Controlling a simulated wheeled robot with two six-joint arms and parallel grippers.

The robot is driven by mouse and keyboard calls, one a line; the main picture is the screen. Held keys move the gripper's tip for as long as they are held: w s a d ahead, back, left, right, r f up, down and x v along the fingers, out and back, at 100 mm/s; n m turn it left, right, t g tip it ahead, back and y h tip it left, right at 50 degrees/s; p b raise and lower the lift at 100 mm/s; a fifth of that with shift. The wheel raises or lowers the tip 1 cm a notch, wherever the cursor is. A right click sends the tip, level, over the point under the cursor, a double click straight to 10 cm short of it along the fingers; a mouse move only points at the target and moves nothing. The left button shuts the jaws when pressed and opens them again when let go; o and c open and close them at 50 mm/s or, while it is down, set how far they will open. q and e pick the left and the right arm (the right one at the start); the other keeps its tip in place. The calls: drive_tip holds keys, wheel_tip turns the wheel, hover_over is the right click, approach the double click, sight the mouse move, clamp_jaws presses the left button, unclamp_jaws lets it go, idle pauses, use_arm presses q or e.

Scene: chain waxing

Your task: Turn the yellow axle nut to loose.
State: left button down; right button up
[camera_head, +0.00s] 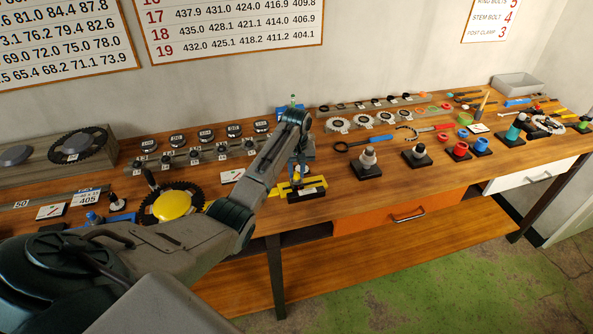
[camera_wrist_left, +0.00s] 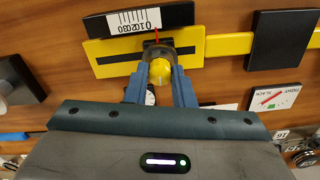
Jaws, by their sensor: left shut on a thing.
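The yellow axle nut (camera_wrist_left: 161,71) sits in a round dark-grey fitting in the left wrist view, in front of a yellow plate (camera_wrist_left: 107,50). A white scale (camera_wrist_left: 134,22) marked 0 to 30 stands behind it, with a thin red pointer (camera_wrist_left: 156,36) near the 0 end. My left gripper (camera_wrist_left: 160,75) has its two blue fingers closed on the nut from both sides. In the head view my left gripper (camera_head: 298,176) reaches down over the yellow plate (camera_head: 315,184) near the bench's front edge and mostly hides the nut. My right gripper does not show.
A card reading tight and slack (camera_wrist_left: 275,97) lies beside the fixture. A chainring with a yellow centre (camera_head: 172,205) lies to the left. An orange drawer (camera_head: 400,208) is below.

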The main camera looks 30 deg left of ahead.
use_arm(q)
drive_tip(key=n, duration=0.5)
drive_tip(key=shift+n, duration=0.3)
drive_tip(key=n, duration=0.4)
drive_tip(key=shift+n, duration=0.3)
drive_tip(key=c, duration=1.2)
unclamp_jaws()
drive_tip(key=shift+c, duration=0.2)
